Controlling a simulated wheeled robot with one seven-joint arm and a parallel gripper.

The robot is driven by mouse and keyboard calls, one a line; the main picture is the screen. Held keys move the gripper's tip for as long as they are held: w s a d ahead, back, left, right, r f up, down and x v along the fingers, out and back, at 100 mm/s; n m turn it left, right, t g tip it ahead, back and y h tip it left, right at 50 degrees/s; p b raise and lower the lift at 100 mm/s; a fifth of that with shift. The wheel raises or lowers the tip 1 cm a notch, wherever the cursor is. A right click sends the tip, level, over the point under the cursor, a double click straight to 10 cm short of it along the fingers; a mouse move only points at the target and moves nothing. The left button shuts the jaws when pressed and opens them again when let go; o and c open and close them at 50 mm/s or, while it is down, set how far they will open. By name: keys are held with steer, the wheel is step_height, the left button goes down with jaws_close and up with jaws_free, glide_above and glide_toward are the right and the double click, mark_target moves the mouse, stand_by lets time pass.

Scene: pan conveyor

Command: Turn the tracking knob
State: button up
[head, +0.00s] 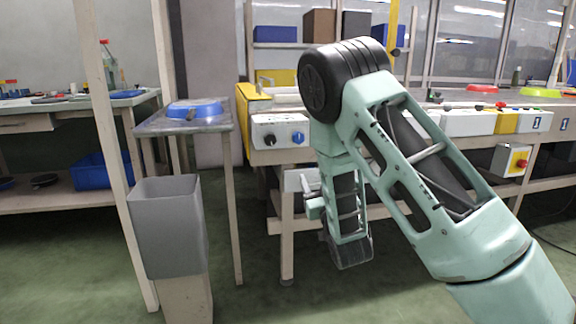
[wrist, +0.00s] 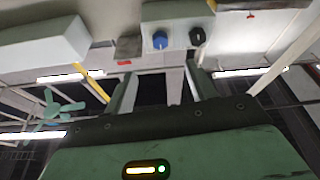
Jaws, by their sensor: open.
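A white control box (head: 280,131) is on the front of the conveyor, left of my arm in the head view. It carries a black knob (head: 270,140) on the left and a blue knob (head: 297,137) on the right. I cannot read which is the tracking knob. The wrist view is upside down and shows the blue knob (wrist: 160,40) and the black knob (wrist: 197,36) beyond the fingertips. My gripper (wrist: 160,72) is open and empty, apart from both knobs. In the head view it sits below the box, partly hidden by my arm.
A grey bin (head: 168,226) stands at the left on a pedestal. A small table (head: 150,128) bears a blue pan (head: 194,108). A box with a red button (head: 512,160) is at the right. The conveyor's leg (head: 287,240) stands below the control box. Floor between bin and conveyor is clear.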

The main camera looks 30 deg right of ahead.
steer(key=b, duration=0.3)
glide_toward(300, 140)
steer(key=shift+t, duration=0.3)
steer(key=x, duration=0.9)
steer(key=shift+w+f, duration=0.2)
steer(key=shift+w, duration=0.05)
steer(key=c, duration=1)
